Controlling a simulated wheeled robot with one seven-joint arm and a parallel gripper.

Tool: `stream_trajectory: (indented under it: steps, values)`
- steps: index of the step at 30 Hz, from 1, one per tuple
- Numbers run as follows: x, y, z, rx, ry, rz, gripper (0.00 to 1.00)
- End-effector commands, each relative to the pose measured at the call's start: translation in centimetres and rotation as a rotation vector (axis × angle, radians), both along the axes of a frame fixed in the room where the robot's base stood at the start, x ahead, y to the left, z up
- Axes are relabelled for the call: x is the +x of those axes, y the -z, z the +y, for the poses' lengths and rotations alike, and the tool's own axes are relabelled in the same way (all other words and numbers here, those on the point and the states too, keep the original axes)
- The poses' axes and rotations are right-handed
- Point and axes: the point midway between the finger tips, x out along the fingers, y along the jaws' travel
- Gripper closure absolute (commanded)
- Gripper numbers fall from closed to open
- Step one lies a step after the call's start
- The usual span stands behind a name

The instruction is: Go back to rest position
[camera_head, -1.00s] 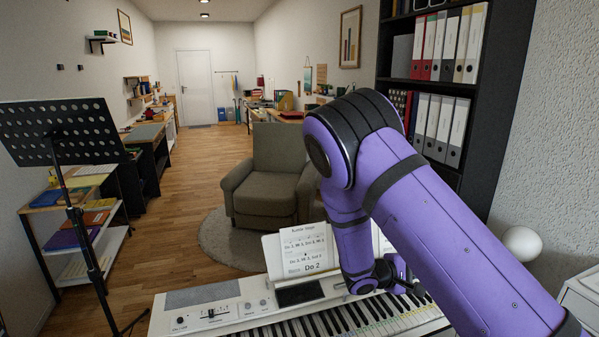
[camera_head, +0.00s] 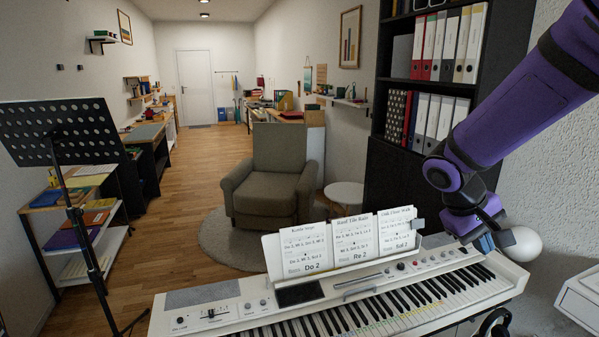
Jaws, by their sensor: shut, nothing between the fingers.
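The digital piano (camera_head: 215,312) stands in the foreground with its keyboard facing me. Three music sheets, marked Do 2 (camera_head: 306,250), Re 2 (camera_head: 355,241) and Sol 2 (camera_head: 397,231), lean on its rest. My purple arm comes in from the upper right and bends down at the piano's right end. My gripper (camera_head: 486,243) is at the arm's lower end, above the rightmost keys and apart from the sheets. It is shut and empty; its fingers are small and partly hidden.
A white round lamp (camera_head: 523,244) is close beside my gripper. A dark shelf with binders (camera_head: 432,122) stands behind the arm. A black music stand (camera_head: 62,132) is at left, and an armchair (camera_head: 270,185) is behind the piano. Floor at centre left is clear.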

Motion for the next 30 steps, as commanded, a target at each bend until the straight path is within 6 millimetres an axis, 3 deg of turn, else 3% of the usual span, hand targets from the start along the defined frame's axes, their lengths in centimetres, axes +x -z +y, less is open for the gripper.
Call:
stream_trajectory:
  steps: [3,15,24,30]
  values:
    - [-2.2,-2.3,0.0,0.093,0.027,-0.055,1.00]
    - [-9.7,-8.1,1.2,0.359,0.060,-0.256,1.00]
    - [-15.1,-11.1,2.9,0.504,0.045,-0.432,1.00]
    - [-17.2,-12.0,3.9,0.553,0.028,-0.511,1.00]
